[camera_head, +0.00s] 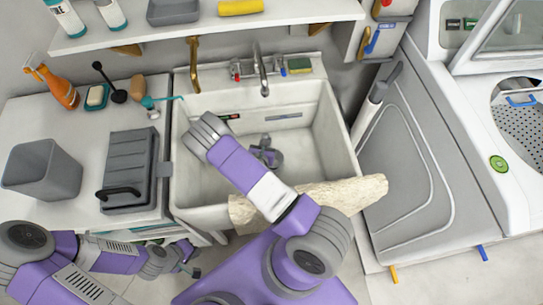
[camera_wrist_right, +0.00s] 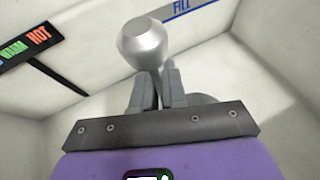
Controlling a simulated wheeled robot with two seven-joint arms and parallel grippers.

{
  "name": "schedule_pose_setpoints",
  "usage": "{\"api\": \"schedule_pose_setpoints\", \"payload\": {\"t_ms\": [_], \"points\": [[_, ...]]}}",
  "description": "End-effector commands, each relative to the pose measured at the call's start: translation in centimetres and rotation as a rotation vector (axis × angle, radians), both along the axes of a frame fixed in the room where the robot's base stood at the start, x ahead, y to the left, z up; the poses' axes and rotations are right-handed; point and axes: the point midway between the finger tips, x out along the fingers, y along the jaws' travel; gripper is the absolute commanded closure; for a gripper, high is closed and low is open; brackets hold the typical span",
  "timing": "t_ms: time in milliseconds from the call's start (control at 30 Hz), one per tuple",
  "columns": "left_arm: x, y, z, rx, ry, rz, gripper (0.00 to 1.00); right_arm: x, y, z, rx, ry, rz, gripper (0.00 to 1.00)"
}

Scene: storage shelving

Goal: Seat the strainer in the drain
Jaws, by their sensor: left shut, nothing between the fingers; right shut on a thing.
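My right gripper reaches down into the white sink basin (camera_head: 318,165) and shows only small and partly covered in the head view. In the right wrist view its fingers (camera_wrist_right: 158,88) are shut on the narrow stem of a silver piece with a bulbous knob, which looks like the strainer (camera_wrist_right: 143,42). A grey rounded edge shows behind the fingers; the rest of the piece is hidden. I cannot make out the drain in either view. My left gripper (camera_head: 188,268) is low in front of the left counter, shut and empty, away from the sink.
A faucet (camera_head: 261,72) stands behind the basin. A beige cloth (camera_head: 345,193) hangs over the sink's front rim. The left counter holds a grey bin (camera_head: 42,170), a grey lidded case (camera_head: 130,165) and an orange spray bottle (camera_head: 58,88). A washer stands at right.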

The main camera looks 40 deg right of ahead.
Motion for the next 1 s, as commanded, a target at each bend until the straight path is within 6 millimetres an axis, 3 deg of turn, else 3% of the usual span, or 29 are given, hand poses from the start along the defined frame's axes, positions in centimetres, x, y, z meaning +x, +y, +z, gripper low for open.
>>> {"api": "schedule_pose_setpoints", "payload": {"t_ms": [1000], "points": [[0.0,0.0,-0.9,0.000,0.000,0.000,1.00,0.0,0.0,-1.3,-0.001,-0.001,0.000,1.00]]}}
